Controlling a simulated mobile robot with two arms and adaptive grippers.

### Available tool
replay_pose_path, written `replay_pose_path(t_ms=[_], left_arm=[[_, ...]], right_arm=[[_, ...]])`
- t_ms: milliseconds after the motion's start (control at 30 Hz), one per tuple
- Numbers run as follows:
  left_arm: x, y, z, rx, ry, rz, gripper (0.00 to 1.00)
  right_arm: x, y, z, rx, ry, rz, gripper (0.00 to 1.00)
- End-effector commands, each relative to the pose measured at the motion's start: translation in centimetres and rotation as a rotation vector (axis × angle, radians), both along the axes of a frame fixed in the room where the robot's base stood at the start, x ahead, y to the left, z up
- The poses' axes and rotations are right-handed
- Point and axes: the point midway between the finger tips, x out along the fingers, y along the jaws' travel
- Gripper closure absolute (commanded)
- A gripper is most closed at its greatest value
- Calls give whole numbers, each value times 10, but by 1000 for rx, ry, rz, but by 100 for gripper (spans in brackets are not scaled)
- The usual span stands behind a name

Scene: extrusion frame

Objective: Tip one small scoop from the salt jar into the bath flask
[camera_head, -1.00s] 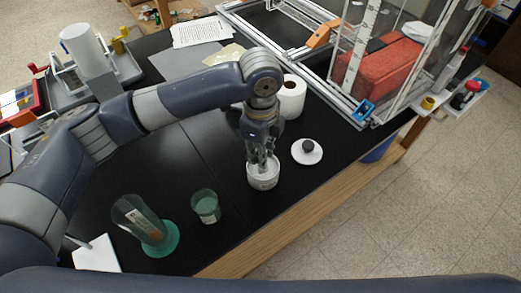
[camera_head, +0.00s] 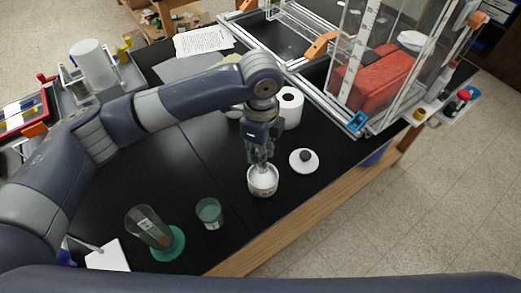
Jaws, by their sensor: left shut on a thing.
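The white salt jar (camera_head: 263,184) stands open on the black bench, white inside. My left gripper (camera_head: 259,159) points down just over its mouth. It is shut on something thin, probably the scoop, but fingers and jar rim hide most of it. The jar's white lid with a dark knob (camera_head: 304,161) lies to the right. A clear glass vessel with a label and a green round base (camera_head: 150,229) stands at the lower left. A small beaker of greenish liquid (camera_head: 209,213) stands between it and the jar. I cannot tell which is the bath flask. My right gripper is not in view.
A white paper roll (camera_head: 291,107) stands behind the jar, near my left arm. An aluminium frame (camera_head: 318,103) with clear panels and a red block (camera_head: 378,85) fills the back right. A white pad (camera_head: 107,257) lies at the lower left. The bench's wooden front edge (camera_head: 292,219) is close.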

Motion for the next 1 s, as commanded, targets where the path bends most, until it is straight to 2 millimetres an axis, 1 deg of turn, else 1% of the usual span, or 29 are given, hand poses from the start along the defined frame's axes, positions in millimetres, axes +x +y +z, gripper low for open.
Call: replay_pose_path(t_ms=[33,367,400,733,1000], left_arm=[[0,0,6,0,0,0,100],[0,0,25,0,-1,0,100],[0,0,25,0,-1,0,100],[0,0,44,0,-1,-1,100],[0,0,45,0,-1,0,100]], right_arm=[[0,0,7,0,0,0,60],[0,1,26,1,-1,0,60],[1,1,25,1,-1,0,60],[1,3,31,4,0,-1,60],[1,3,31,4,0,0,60]])
